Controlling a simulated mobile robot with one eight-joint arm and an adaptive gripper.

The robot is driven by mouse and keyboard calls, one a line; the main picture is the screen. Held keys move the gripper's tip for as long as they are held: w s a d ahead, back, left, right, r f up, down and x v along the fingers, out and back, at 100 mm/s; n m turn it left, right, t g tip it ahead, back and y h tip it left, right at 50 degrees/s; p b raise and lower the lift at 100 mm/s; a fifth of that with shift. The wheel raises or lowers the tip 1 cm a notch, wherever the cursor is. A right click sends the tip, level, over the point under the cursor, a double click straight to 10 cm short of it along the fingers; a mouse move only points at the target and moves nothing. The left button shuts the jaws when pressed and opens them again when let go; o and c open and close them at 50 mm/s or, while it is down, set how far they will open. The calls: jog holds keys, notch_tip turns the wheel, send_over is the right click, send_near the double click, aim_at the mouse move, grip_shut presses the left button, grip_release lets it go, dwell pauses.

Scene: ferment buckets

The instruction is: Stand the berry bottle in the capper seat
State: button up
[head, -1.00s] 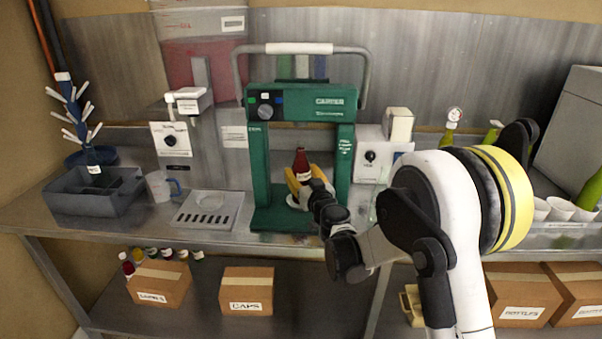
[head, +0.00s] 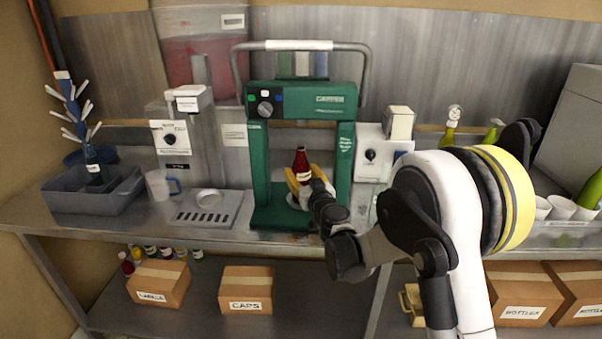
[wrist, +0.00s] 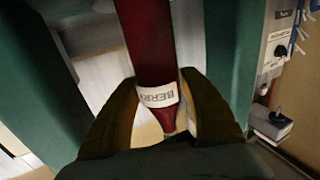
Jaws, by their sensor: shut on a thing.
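The berry bottle (head: 301,163) is dark red with a pale label and stands roughly upright inside the green capper frame (head: 259,165). My gripper (head: 303,178) reaches in from the front right with its yellow fingers shut around the bottle. In the wrist view the bottle (wrist: 150,45) shows its label reading BERR, with the fingers (wrist: 165,110) on both sides of it. The round pale seat (head: 296,203) on the capper base is partly hidden by my gripper. I cannot tell whether the bottle's bottom touches it.
The capper's green posts stand close on both sides of my gripper, with its head above. A drip tray (head: 208,208) and a jug (head: 160,184) are to the left. White cups (head: 562,209) stand at the right.

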jog(key=o, duration=1.5)
jog(key=shift+c, duration=0.2)
jog(key=shift+s, duration=0.1)
jog(key=v, duration=1.2)
jog(key=s+r+b, duration=0.1)
jog(key=s, duration=1.2)
jog(key=shift+a, duration=0.25)
jog(key=shift+w, duration=0.1)
